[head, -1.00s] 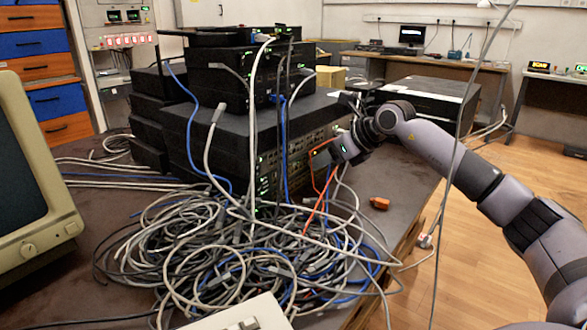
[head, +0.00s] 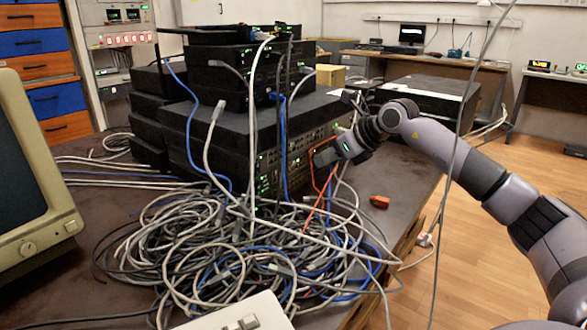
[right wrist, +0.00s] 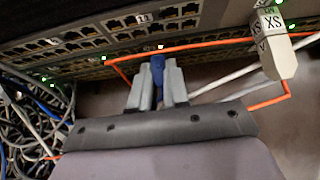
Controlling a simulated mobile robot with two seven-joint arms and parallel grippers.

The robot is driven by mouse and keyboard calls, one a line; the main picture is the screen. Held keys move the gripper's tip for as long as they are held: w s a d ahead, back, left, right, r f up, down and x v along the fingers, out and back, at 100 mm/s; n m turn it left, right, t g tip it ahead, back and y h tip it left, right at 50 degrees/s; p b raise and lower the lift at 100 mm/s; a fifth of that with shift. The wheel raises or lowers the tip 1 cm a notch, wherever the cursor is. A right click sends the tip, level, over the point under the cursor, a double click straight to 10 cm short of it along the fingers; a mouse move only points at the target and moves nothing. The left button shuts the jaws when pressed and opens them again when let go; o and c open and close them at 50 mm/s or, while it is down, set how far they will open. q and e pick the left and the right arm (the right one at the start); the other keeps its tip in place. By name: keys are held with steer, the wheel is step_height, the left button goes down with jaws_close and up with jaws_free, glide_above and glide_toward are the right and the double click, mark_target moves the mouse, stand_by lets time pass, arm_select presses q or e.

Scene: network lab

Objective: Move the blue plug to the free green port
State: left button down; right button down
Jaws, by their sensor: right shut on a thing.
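The blue plug (right wrist: 157,62) is between the two grey fingers of my right gripper (right wrist: 157,82), which is shut on it. Its front end is close to the lower port rows of the black switch (right wrist: 100,50); I cannot tell whether it sits in a port. In the head view my right gripper (head: 326,156) is in front of the right end of the black rack unit (head: 215,140). The plug is hidden there. Small green lights (right wrist: 68,72) show along the port rows; I cannot tell which green port is free. My left gripper is not in view.
An orange cable (right wrist: 200,44) runs across just above the fingers. A pale tagged plug (right wrist: 275,45) hangs at the right. A tangle of cables (head: 250,265) covers the table front. An orange plug (head: 379,202) lies on the table.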

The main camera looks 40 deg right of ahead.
steer(key=shift+s+d+b, duration=0.2)
steer(key=shift+s+b, duration=0.2)
steer(key=shift+s, duration=0.15)
steer(key=shift+s+d+b, duration=0.15)
steer(key=shift+s+b, duration=0.25)
steer(key=shift+s, duration=0.1)
steer(key=shift+s+f+b, duration=0.15)
steer(key=shift+s+b, duration=0.1)
steer(key=shift+b, duration=0.05)
steer(key=shift+s+d+b, duration=0.2)
steer(key=shift+s+b, duration=0.25)
steer(key=shift+s, duration=0.1)
